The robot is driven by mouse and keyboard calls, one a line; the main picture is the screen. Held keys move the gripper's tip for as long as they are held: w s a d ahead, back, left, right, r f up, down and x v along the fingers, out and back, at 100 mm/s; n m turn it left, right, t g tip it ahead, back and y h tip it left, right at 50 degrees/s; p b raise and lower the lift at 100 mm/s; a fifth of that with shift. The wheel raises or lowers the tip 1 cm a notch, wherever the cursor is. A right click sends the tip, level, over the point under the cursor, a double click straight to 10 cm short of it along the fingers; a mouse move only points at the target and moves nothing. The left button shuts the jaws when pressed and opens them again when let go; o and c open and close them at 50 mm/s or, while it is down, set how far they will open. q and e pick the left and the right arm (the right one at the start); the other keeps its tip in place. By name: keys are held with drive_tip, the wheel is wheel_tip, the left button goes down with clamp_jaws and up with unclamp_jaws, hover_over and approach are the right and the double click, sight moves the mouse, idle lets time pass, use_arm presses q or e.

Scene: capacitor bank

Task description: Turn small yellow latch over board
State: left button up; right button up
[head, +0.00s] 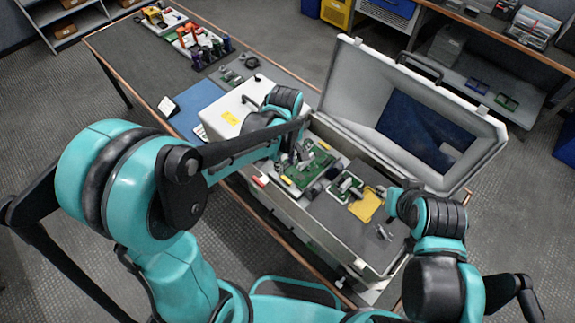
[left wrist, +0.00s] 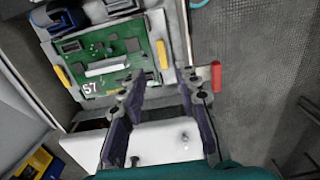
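A green circuit board (head: 306,170) lies in the open case. It also shows in the left wrist view (left wrist: 108,62), marked "57". One small yellow latch (left wrist: 162,54) is on the board's right side in that view, and another yellow latch (left wrist: 62,76) is on its left side. My left gripper (left wrist: 162,84) is open and empty, with its fingertips close to the board's lower right corner and the right latch. Whether they touch anything is unclear. My right gripper (head: 390,203) hangs over the case's right part; its fingers are too small to read.
The case lid (head: 422,118) stands open behind. A smaller green board (head: 346,189) and a yellow piece (head: 366,206) are right of the main board. A red handle (left wrist: 216,77) sits beside the left gripper.

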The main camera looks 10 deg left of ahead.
sight(285, 179)
use_arm(q)
wheel_tip(285, 179, down, 6)
drive_tip(key=shift+s+f+b, duration=0.15)
drive_tip(key=shift+b, duration=0.45)
drive_tip(key=shift+s+f, duration=0.15)
drive_tip(key=shift+f, duration=0.1)
clamp_jaws()
